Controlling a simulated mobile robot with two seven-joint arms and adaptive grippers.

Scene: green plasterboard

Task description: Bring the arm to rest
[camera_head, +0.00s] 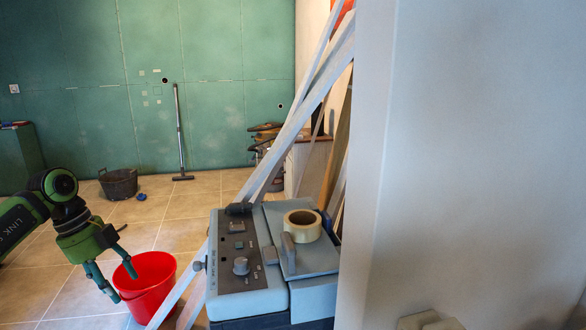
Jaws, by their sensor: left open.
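My left arm comes in from the left edge, green and black. My right gripper is not in the picture.
A grey machine with a control panel (238,275) stands at the centre front, with a tape roll (303,224) on top. Slanted boards (306,112) lean behind it. A pale wall (480,150) fills the right. A black tub (119,184) stands on the open tiled floor.

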